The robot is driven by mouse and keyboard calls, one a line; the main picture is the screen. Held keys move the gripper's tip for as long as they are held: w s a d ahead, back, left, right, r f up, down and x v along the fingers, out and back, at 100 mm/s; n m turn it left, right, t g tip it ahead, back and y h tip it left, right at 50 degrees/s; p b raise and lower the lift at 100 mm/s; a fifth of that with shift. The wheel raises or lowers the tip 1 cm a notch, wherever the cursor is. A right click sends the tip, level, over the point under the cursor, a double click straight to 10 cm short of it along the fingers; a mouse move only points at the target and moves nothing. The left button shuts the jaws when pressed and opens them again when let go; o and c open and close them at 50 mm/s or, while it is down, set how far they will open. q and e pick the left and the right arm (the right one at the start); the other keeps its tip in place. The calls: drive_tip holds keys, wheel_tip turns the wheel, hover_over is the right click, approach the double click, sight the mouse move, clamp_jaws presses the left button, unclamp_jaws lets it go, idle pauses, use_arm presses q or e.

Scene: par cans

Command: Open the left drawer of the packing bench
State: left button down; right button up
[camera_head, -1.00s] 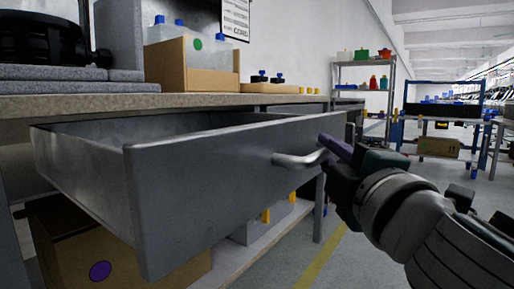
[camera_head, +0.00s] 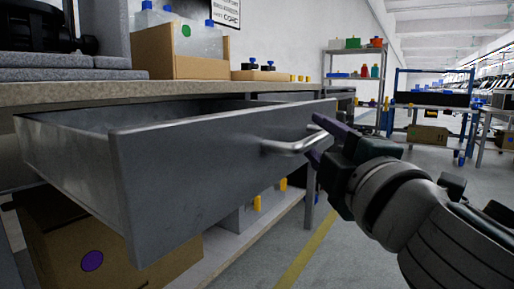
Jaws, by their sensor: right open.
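The grey metal left drawer (camera_head: 200,170) of the packing bench (camera_head: 180,92) is pulled well out, and the part of its inside that shows looks empty. Its bar handle (camera_head: 290,146) is on the front panel, toward the right end. My right gripper (camera_head: 322,142) is open, with dark purple fingers at the right end of the handle. I cannot tell whether the fingers touch the bar. My left gripper is not in view.
A cardboard box with a purple dot (camera_head: 95,245) sits on the lower shelf under the drawer. Bottles in a cardboard tray (camera_head: 188,52) stand on the bench top. A shelf rack (camera_head: 355,75) and a blue-framed bench (camera_head: 432,105) stand farther back.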

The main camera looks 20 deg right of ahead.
drive_tip(key=s+a+f, duration=0.1)
drive_tip(key=s, duration=0.8)
drive_tip(key=shift+f, duration=0.15)
drive_tip(key=shift+a, duration=0.1)
